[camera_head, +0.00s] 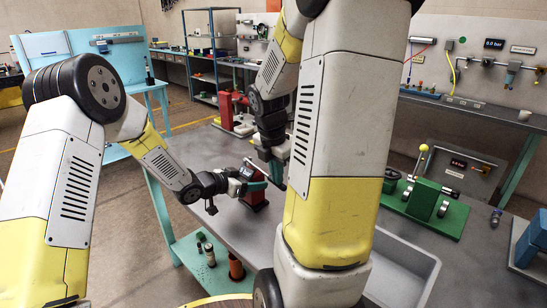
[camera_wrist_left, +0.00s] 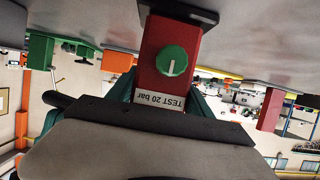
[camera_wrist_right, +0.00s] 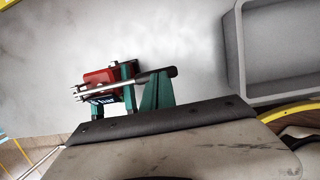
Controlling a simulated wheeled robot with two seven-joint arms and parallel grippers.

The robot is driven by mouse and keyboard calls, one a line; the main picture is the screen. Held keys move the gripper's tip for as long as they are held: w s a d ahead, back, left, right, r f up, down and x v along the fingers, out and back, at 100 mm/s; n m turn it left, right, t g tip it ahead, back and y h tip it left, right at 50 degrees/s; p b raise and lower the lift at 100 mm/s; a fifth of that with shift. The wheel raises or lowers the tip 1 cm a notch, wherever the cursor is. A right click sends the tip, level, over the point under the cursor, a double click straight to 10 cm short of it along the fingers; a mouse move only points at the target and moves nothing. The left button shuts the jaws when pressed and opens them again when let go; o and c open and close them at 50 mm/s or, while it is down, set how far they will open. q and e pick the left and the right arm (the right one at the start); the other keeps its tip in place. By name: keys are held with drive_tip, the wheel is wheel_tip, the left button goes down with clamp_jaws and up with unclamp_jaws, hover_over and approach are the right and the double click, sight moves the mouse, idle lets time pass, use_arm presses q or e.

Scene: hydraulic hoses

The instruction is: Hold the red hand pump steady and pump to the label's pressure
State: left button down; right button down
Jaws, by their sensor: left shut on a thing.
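The red hand pump (camera_head: 256,197) stands on the grey workbench (camera_head: 225,160). In the left wrist view the pump body (camera_wrist_left: 172,40) shows a green knob (camera_wrist_left: 172,61) and a label (camera_wrist_left: 162,99) reading "TEST 20 bar", upside down. My left gripper (camera_head: 247,186) is shut on the pump. In the right wrist view a lever with a dark grip (camera_wrist_right: 157,76) runs beside the pump (camera_wrist_right: 100,76). A small display (camera_wrist_right: 103,101) there shows "bar"; its digits are unclear. My right gripper (camera_wrist_right: 128,98) has its fingers apart, close to the lever; it appears not closed on it.
A grey tray (camera_head: 405,262) lies at the bench's front right. A green base with metal fittings (camera_head: 425,205) stands farther right. A blue object (camera_head: 530,240) is at the right edge. A wall display (camera_head: 494,43) reads 0.0 bar. Bottles (camera_head: 208,252) stand on the lower shelf.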

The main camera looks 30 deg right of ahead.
drive_tip(key=shift+s+f, duration=0.3)
drive_tip(key=shift+f, duration=0.05)
drive_tip(key=v, duration=1.4)
drive_tip(key=shift+s+r, duration=0.2)
drive_tip(key=shift+s, duration=0.1)
drive_tip(key=shift+d, duration=0.15)
idle(0.8)
drive_tip(key=w+a+r+g+h, duration=0.1)
drive_tip(key=w+a+r+g, duration=0.1)
drive_tip(key=w+r, duration=0.3)
drive_tip(key=shift+w+g, duration=0.5)
drive_tip(key=shift+w, duration=0.1)
